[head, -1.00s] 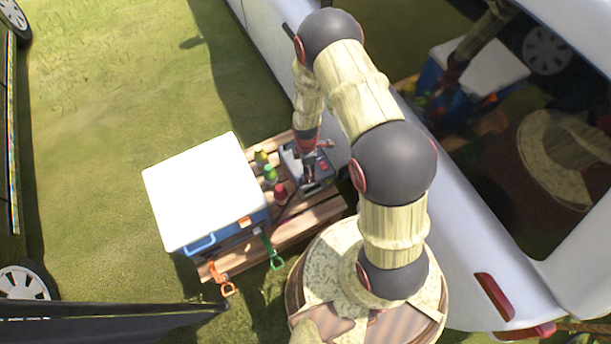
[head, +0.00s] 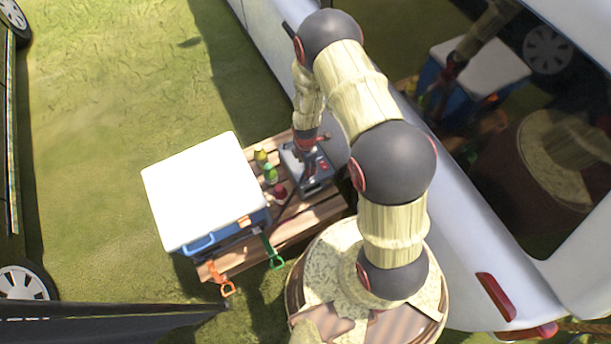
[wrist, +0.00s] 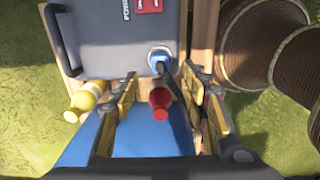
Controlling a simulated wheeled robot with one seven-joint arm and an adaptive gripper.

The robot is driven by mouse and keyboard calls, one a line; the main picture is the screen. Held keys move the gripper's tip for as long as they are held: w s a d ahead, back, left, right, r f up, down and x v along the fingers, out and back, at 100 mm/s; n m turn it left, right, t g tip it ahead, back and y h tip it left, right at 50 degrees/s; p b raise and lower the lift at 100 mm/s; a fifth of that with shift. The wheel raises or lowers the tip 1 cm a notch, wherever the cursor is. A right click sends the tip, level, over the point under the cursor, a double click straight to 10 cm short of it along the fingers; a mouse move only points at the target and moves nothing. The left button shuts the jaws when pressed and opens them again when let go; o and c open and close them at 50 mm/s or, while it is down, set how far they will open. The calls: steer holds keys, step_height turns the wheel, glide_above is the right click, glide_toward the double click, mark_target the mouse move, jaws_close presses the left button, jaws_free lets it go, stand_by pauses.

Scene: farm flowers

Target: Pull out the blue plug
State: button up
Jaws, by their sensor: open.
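The blue plug (wrist: 160,62) sits in a round socket on the grey power box (wrist: 110,40), near the box's edge. A dark cable (wrist: 174,84) runs from the plug toward the right finger. My gripper (wrist: 160,78) is open, with its fingertips on either side just below the plug in the wrist view. I see no contact with the plug. In the head view the power box (head: 312,178) stands on a wooden pallet, and my gripper (head: 303,152) is over it. The plug is too small to make out there.
A red-capped bottle (wrist: 160,102) shows between the fingers, and a yellow bottle (wrist: 86,98) is at left. A green bottle (head: 270,175) stands by the white-lidded blue cooler (head: 205,190). A white vehicle (head: 262,50) is close behind the box. Brown spools (wrist: 285,50) are at right.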

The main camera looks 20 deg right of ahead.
step_height(320, 180, down, 8)
steer(key=b, duration=0.5)
steer(key=shift+c, duration=0.9)
stand_by(0.4)
jaws_close()
stand_by(0.3)
steer(key=shift+r, duration=0.15)
stand_by(0.3)
steer(key=shift+r+p, duration=1.8)
steer(key=shift+r, duration=1.1)
